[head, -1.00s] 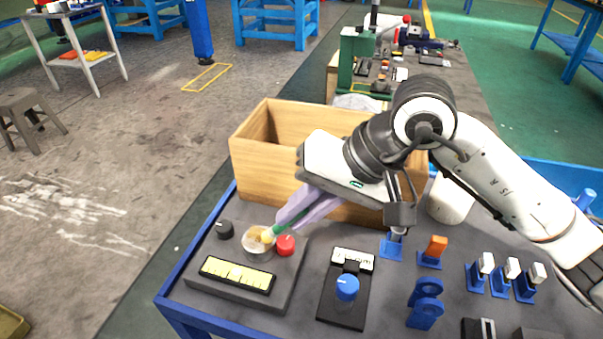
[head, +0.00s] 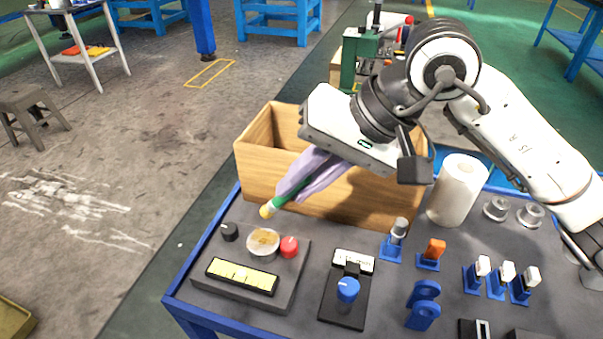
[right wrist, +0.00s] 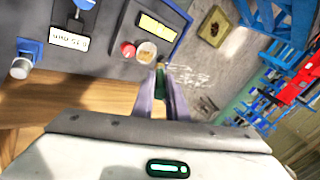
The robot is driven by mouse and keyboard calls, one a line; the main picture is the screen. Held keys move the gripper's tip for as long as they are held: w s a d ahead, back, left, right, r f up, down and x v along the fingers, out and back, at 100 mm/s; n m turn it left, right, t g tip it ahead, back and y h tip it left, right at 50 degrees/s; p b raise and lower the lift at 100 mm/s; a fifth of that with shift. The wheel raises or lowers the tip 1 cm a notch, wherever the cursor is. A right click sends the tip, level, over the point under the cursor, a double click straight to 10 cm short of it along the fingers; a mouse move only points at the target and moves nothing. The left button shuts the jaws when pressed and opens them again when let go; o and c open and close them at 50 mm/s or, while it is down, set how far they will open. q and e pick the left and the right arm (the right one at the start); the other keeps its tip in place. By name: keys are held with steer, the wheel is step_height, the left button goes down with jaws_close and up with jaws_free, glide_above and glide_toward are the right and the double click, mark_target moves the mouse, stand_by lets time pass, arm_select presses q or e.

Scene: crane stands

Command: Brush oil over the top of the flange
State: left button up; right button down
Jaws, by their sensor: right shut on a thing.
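My right gripper (head: 296,192) is shut on a brush (head: 285,204) with a green handle and a yellowish tip. The brush tilts down to the left, its tip above and apart from a shallow round dish (head: 263,243) with a yellow-brown film. In the right wrist view the brush (right wrist: 160,82) lies between the purple fingers, with the dish (right wrist: 147,52) beyond its tip. Two round metal parts, which look like flanges, stand at the table's right: one flange (head: 530,215) and another (head: 496,209). My left gripper is out of view.
A wooden box (head: 350,210) stands behind the brush, under my right arm. A paper roll (head: 457,190) stands between box and metal parts. A black panel with a red knob (head: 289,246), a blue-knobbed device (head: 347,289) and small blue holders (head: 429,262) crowd the front.

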arm_select(q)
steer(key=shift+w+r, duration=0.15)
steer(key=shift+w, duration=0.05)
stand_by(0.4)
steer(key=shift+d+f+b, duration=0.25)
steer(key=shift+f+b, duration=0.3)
steer(key=shift+b, duration=0.25)
arm_select(e)
steer(key=shift+s+d+f, duration=0.35)
steer(key=shift+s+d, duration=0.25)
steer(key=shift+s, duration=0.25)
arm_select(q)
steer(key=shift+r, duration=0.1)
arm_select(e)
steer(key=shift+d, duration=0.1)
